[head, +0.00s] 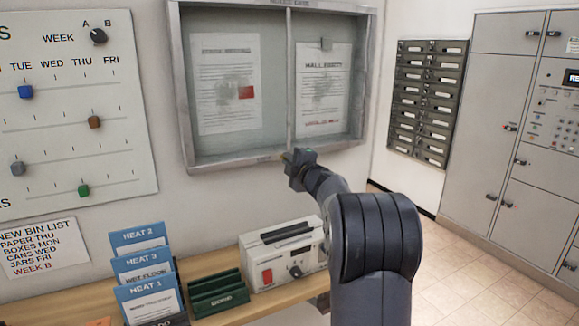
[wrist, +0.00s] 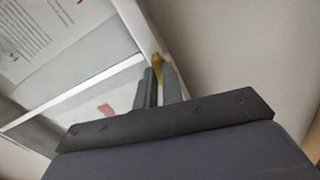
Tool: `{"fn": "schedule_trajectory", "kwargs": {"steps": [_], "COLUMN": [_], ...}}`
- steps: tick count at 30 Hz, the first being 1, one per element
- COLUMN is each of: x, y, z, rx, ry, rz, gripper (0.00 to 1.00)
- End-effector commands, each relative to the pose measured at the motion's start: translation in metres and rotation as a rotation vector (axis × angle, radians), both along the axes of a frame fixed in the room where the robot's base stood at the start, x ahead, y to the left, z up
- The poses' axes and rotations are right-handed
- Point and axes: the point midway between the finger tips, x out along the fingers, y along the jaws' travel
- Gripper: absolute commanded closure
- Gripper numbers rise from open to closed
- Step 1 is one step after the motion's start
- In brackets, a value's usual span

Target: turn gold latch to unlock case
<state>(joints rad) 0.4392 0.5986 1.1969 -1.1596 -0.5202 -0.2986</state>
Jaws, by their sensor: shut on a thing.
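The notice case (head: 180,100) is a grey-framed glass cabinet on the wall, and its doors look closed. Two printed papers, a left one (head: 225,85) and a right one (head: 322,90), hang inside it. My gripper (head: 288,160) is at the case's lower frame, near the middle. In the wrist view the gold latch (wrist: 157,60) sits at the frame edge, between the tips of my gripper (wrist: 158,80). The fingers are shut on it and hide its lower part. In the head view only a small gold spot shows at the fingertips, so I cannot tell the latch's angle there.
Below the case a wooden shelf (head: 215,309) holds a white device (head: 290,262) with a red switch, a green rack (head: 218,293) and blue leaflets (head: 145,270). A slider board (head: 75,130) hangs left. Mailboxes (head: 427,100) and grey lockers (head: 510,140) stand right, beyond open floor.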

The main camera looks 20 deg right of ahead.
Motion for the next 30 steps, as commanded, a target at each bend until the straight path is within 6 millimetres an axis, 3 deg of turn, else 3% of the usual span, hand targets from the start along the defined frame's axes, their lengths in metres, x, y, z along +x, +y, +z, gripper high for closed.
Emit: {"fn": "schedule_trajectory", "kwargs": {"steps": [12,27,28,30], "x": [0.0,0.0,0.0,0.0], "y": [0.0003,0.0003,0.0003,0.0003], "z": [-0.002,-0.0016,-0.0017,-0.0016], "rx": [-0.166,-0.184,-0.184,-0.183], "ry": [-0.005,-0.004,-0.004,-0.004], "rz": [0.001,0.001,0.001,0.001], "gripper": [1.0,1.0,0.91,0.85]}}
